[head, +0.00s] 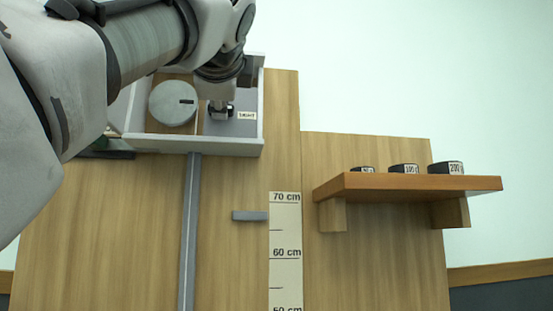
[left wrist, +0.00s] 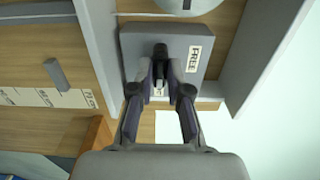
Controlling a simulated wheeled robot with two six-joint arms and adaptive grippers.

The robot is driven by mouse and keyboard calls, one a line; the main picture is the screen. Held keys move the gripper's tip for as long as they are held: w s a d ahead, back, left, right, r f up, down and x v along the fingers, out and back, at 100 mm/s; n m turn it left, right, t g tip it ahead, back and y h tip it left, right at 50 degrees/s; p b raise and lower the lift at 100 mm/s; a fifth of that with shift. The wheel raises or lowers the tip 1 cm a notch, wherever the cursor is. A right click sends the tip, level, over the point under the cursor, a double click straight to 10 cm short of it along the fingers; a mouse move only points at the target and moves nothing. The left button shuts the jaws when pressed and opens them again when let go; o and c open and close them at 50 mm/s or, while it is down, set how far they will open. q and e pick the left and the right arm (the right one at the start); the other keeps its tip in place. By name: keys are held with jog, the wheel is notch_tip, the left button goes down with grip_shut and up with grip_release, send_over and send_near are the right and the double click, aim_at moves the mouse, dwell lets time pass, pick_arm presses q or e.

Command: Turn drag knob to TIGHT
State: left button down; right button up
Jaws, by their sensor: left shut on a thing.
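The drag knob (left wrist: 160,51) is a small dark piece on a grey plate (left wrist: 139,40) in the left wrist view. A FREE label (left wrist: 195,57) is on the plate to its right. My left gripper (left wrist: 160,72) is shut on the knob, with its fingertips at the knob's sides. In the head view my left gripper (head: 221,109) reaches down into a white-framed box (head: 205,147), and a label that seems to read TIGHT (head: 246,116) lies just right of it. The fingers and arm hide most of the knob there. My right gripper is not in view.
A round grey disc (head: 173,103) sits left of the gripper in the box. Below are a grey rail (head: 189,230), a small grey pointer (head: 249,216) and a centimetre scale (head: 286,225). A wooden shelf (head: 410,186) with three labelled weights (head: 404,169) is at right.

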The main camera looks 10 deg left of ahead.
pick_arm(q)
jog(key=shift+s+a+r, duration=0.1)
jog(key=shift+r, duration=0.2)
